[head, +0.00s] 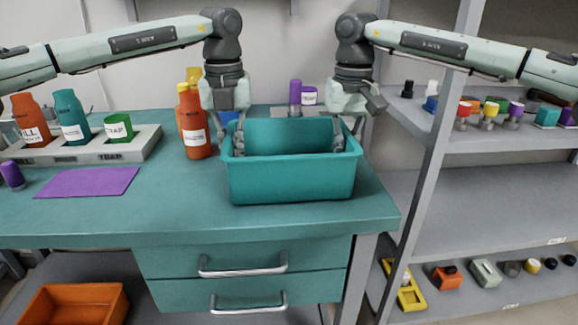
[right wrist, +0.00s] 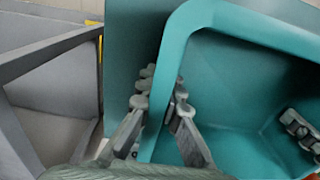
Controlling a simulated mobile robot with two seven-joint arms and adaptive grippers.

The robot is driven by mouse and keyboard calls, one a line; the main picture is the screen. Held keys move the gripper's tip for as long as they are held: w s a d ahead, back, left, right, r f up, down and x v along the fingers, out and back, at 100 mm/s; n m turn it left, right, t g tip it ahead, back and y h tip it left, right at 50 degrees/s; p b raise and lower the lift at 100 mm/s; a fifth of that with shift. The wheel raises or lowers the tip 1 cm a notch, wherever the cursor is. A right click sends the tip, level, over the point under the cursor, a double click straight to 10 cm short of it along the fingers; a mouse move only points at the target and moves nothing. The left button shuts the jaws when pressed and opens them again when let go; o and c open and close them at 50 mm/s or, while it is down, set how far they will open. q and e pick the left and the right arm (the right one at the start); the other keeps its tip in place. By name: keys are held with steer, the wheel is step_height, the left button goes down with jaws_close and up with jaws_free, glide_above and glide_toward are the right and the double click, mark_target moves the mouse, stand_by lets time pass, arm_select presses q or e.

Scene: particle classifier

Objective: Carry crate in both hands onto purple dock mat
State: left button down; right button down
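The teal crate (head: 292,182) is upright and level at the right part of the teal table, apparently empty. I cannot tell whether its base touches the table. My left gripper (head: 230,143) is shut on the crate's left wall, and my right gripper (head: 347,138) on its right wall. In the right wrist view, my right gripper (right wrist: 163,100) has one finger on each side of the crate wall (right wrist: 178,52). A left gripper finger shows inside the crate there. The purple dock mat (head: 88,182) lies flat and bare at the left of the table.
An orange bottle (head: 196,130) stands close to the crate's left. A grey rack (head: 135,147) with bottles and a green cup is behind the mat. A purple-capped item (head: 11,175) stands left of the mat. Shelves (head: 450,200) flank the table's right edge.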

mark_target(231, 134)
arm_select(q)
steer(key=shift+r, duration=0.15)
arm_select(e)
steer(key=shift+r, duration=0.15)
